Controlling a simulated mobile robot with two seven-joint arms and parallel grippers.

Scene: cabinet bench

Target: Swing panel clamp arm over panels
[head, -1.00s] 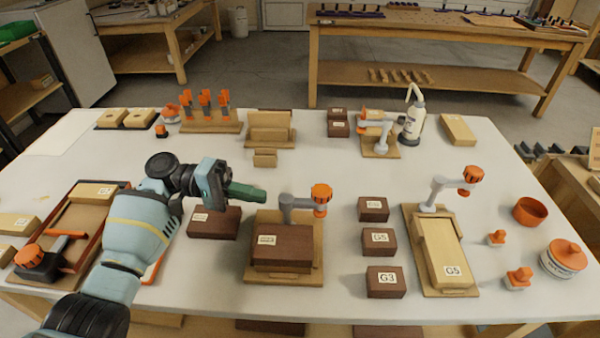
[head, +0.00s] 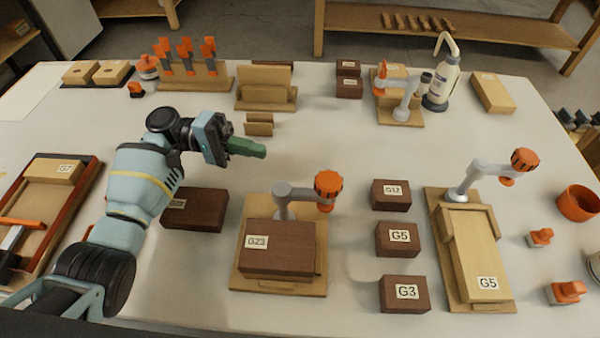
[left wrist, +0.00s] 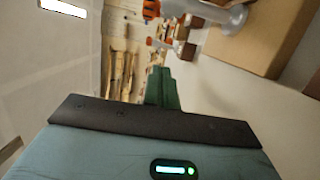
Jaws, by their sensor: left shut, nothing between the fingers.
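The middle panel clamp stands on a wooden base (head: 237,270). Its grey post (head: 283,200) is behind a dark brown panel stack (head: 278,248) labelled G23. The grey clamp arm points right and ends in an orange knob (head: 328,187), behind the stack's right rear corner. My left gripper (head: 258,150), with green fingers, is shut and empty, apart from the clamp and above the table behind and left of it. Its shut fingers also show in the left wrist view (left wrist: 162,88). My right gripper is not in view.
A dark block (head: 195,210) lies left of the clamp. Dark blocks G12 (head: 391,194), G5 (head: 397,239) and G3 (head: 404,293) stand to the right. Beyond them is another clamp with a light panel (head: 478,255). A small wooden stand (head: 259,124) is behind my gripper.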

